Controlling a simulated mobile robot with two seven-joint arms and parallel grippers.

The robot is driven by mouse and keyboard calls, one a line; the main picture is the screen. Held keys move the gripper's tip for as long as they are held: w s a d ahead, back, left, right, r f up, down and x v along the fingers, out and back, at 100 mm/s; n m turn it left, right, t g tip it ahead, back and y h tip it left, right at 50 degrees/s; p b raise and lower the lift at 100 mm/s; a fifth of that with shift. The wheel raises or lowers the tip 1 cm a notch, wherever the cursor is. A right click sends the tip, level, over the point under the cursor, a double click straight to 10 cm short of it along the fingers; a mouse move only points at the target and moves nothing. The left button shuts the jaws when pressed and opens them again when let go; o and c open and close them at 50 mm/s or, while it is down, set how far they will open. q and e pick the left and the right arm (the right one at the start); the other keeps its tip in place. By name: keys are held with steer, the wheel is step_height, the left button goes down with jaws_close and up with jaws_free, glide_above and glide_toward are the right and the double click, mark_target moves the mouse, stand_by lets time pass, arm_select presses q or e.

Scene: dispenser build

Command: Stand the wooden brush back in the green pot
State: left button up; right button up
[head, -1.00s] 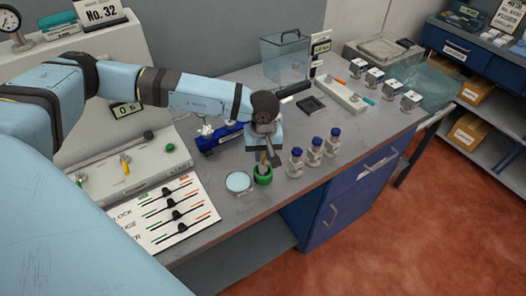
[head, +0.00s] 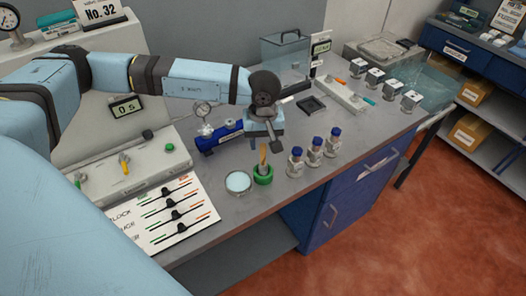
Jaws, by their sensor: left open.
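The wooden brush (head: 262,156) stands upright in the green pot (head: 263,176), its handle sticking up above the rim. The pot is on the grey bench near its front edge. My left gripper (head: 272,146) is above and just behind the pot, open and apart from the brush as far as the view shows. The brush's lower end is hidden inside the pot. My right gripper is not in view.
A round glass dish (head: 238,182) stands left of the pot, and several blue-capped bottles (head: 315,152) stand to its right. A blue device with a gauge (head: 220,136) is behind left. A slider panel (head: 172,213) lies at the left front.

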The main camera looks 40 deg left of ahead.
arm_select(q)
step_height(320, 180, up, 7)
steer(key=shift+r+b, duration=0.15)
steer(key=shift+b, duration=0.25)
stand_by(0.4)
